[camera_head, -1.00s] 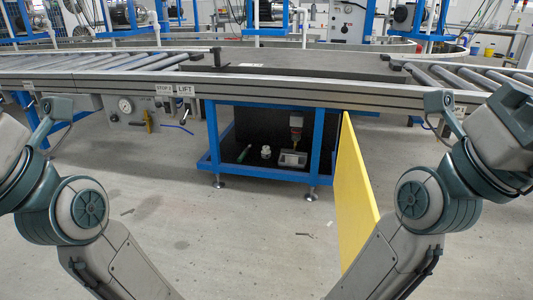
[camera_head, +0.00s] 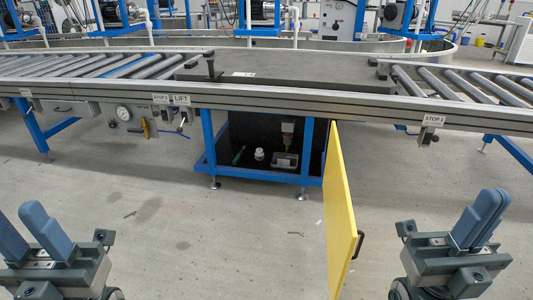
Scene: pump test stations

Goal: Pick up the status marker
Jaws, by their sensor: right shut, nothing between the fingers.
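No object is clearly recognisable as the status marker. A small green stick-like item (camera_head: 239,155) lies on the dark shelf inside the blue-framed bay under the conveyor, but I cannot tell whether it is the marker. My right gripper (camera_head: 484,213) is at the lower right, its blue fingers pointing up, shut and empty. My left gripper (camera_head: 24,228) is at the lower left edge, its fingers apart and empty. Both are well in front of the bay and apart from everything in it.
A white jar (camera_head: 259,155) and a grey tray (camera_head: 285,161) share the shelf (camera_head: 225,167). An open yellow door (camera_head: 340,215) with a black handle juts out from the bay's right side. The conveyor (camera_head: 300,92) crosses above. The floor in front is mostly clear.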

